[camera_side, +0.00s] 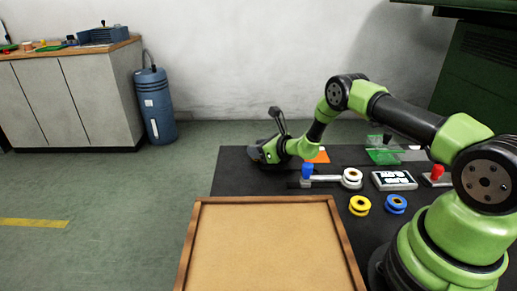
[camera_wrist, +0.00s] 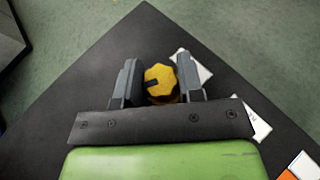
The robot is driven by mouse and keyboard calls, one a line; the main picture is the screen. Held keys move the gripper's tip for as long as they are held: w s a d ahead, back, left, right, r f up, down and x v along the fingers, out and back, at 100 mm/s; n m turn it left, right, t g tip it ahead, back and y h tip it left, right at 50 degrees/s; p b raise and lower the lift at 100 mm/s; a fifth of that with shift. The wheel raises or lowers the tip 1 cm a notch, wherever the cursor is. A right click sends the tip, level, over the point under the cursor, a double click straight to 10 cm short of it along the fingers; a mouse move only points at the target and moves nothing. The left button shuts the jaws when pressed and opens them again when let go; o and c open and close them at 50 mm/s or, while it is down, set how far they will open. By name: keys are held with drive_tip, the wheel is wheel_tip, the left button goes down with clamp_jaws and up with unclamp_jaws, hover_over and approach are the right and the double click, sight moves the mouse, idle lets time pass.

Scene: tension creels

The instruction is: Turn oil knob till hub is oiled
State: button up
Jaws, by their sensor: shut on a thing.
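In the wrist view, a yellow faceted knob (camera_wrist: 160,80) with a dark line on its top sits between the two grey fingers of my gripper (camera_wrist: 158,82). The fingers are shut on the knob from its left and right sides. In the side view, my gripper (camera_side: 262,152) is at the far left corner of the black table (camera_side: 235,180). The knob is hidden there behind my gripper and wrist. I cannot make out for certain which part is the hub, or any oil on it.
On the black table stand a blue-topped part (camera_side: 307,171), a white spool (camera_side: 351,177), a yellow spool (camera_side: 359,204), a blue spool (camera_side: 396,203), a white panel (camera_side: 394,180), a red-topped part (camera_side: 437,173) and a green clear stand (camera_side: 383,155). A wood-framed board (camera_side: 262,245) lies in front.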

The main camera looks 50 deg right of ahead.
drive_tip(key=shift+m+h, duration=0.5)
drive_tip(key=shift+h, duration=0.1)
drive_tip(key=o, duration=0.9)
drive_tip(key=shift+s+r, duration=0.15)
drive_tip(key=shift+s, duration=0.3)
drive_tip(key=shift+v, duration=1.05)
wheel_tip(320, 180, up, 7)
drive_tip(key=shift+r, duration=0.1)
